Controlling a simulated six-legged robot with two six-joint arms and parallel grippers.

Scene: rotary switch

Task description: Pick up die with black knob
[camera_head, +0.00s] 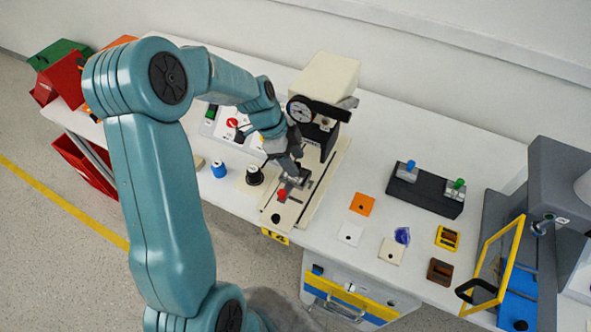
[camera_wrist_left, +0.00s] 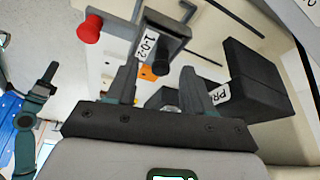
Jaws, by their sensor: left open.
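A small black knob (camera_wrist_left: 160,68) shows in the left wrist view, between the fingertips of my left gripper (camera_wrist_left: 158,82). It is next to a grey block with a label reading "1-0-2" (camera_wrist_left: 150,44). My left gripper (camera_head: 289,170) is open and low over the rail of the beige press (camera_head: 328,78). I cannot tell whether the fingers touch the knob. In the head view the gripper hides the knob. A red knob (camera_wrist_left: 88,28) sits beside the grey block; it also shows in the head view (camera_head: 281,194). My right gripper is not in view.
A black holder (camera_head: 425,194) with a blue-knobbed and a green-knobbed die stands to the right. Small flat plates, including an orange one (camera_head: 362,204), lie on the white table. A dark block marked "PR" (camera_wrist_left: 255,80) is close to the gripper.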

